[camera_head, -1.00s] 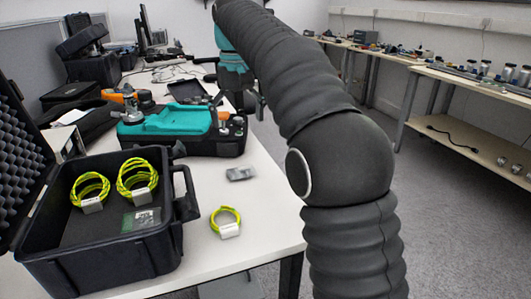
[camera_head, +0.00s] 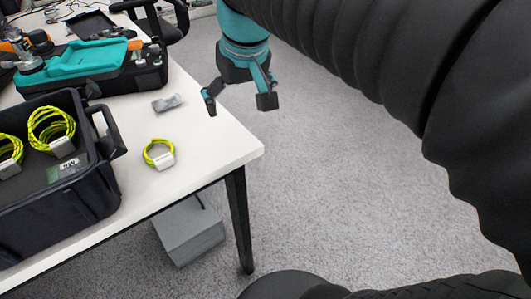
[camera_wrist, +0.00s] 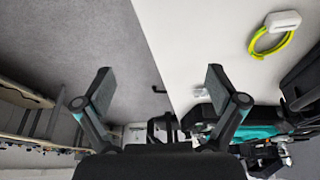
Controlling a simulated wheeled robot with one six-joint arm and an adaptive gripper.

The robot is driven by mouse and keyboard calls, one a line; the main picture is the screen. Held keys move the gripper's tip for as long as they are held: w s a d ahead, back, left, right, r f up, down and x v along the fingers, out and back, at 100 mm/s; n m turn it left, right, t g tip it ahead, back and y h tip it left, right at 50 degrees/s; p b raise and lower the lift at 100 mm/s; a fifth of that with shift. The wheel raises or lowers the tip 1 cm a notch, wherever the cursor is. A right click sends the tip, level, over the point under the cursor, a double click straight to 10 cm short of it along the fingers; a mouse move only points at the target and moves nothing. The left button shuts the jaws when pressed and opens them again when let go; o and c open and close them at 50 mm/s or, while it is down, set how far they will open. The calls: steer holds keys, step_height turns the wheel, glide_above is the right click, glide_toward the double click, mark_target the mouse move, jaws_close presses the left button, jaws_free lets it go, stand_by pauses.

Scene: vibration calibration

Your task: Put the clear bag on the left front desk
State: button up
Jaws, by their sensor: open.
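The clear bag (camera_head: 167,102) lies flat on the white desk (camera_head: 195,140), a small greyish packet near its right edge. It shows in the wrist view (camera_wrist: 200,92) as a small pale patch, partly behind my right-hand finger. My gripper (camera_head: 238,100) is open and empty, fingers pointing down. In the head view it appears to the right of the bag, over the floor just past the desk edge. In the wrist view my fingertips (camera_wrist: 160,75) are wide apart on either side of the desk edge.
A yellow-green cable loop (camera_head: 159,153) lies on the desk in front of the bag. An open black case (camera_head: 95,190) with more loops stands at left. A teal-and-black case (camera_head: 90,70) stands behind. A grey box (camera_head: 188,232) sits under the desk. Floor to the right is clear.

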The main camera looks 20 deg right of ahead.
steer(key=s+d+f+m+t, duration=0.1)
steer(key=s+d+f, duration=0.2)
steer(key=s+f, duration=0.7)
steer(key=shift+s+d+f+t, duration=0.2)
steer(key=shift+s+f+t, duration=0.2)
steer(key=shift+f, duration=0.25)
